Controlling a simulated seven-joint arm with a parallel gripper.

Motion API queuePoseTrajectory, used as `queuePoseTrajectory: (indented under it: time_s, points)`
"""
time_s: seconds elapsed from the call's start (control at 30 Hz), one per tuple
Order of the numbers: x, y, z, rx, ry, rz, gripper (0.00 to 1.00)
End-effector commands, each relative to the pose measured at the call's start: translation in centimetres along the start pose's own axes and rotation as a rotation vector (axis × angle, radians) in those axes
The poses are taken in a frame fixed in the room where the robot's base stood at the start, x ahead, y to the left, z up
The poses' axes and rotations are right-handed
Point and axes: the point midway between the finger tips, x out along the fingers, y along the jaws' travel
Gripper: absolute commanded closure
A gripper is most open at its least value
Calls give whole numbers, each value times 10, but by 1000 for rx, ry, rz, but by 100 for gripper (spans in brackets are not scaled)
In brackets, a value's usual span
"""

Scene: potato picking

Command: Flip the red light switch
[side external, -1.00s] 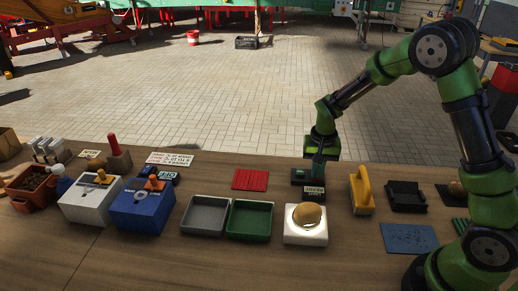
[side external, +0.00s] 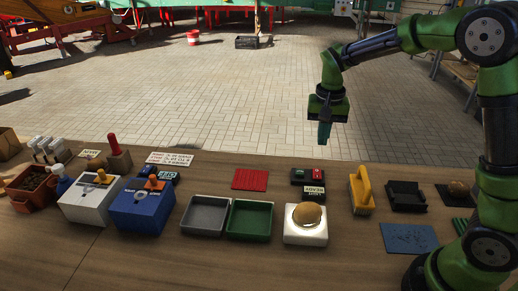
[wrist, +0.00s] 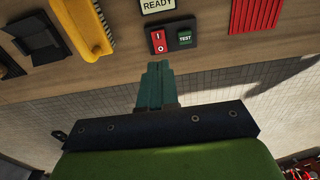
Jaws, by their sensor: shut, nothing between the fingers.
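The red switch (wrist: 158,42), marked I and O, sits beside a green TEST button (wrist: 184,39) in the wrist view. In the side view the red switch (side external: 317,172) is on the right of a small black box behind the READY sign (side external: 313,189). Which side of the switch is pressed cannot be told. My gripper (side external: 324,140) is shut and empty, above and behind the box, apart from it. In the wrist view its fingertips (wrist: 159,64) point at the switch from just below it in the picture.
A white scale with a potato (side external: 307,214) stands in front of the box. A yellow-handled tool (side external: 361,190) is to its right, a red ribbed mat (side external: 250,179) to its left. Grey and green trays (side external: 249,221) and blue and white boxes stand further left.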

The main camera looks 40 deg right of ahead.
Motion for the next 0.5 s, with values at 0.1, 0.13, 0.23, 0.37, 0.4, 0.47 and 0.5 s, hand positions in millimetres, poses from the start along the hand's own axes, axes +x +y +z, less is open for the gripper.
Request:
queuePoseTrajectory:
  time_s: [0.1,0.13,0.23,0.37,0.4,0.47,0.5]
  points:
    - [-15,-1,0,-1,1,-1,100]
    - [-17,-1,0,-1,1,-1,97]
    - [-27,0,-7,0,-9,1,82]
    - [-41,2,-20,-4,-35,4,62]
    - [-43,3,-22,-4,-42,5,62]
    - [-41,2,-22,-9,-46,6,62]
    - [-38,2,-21,-10,-47,7,62]
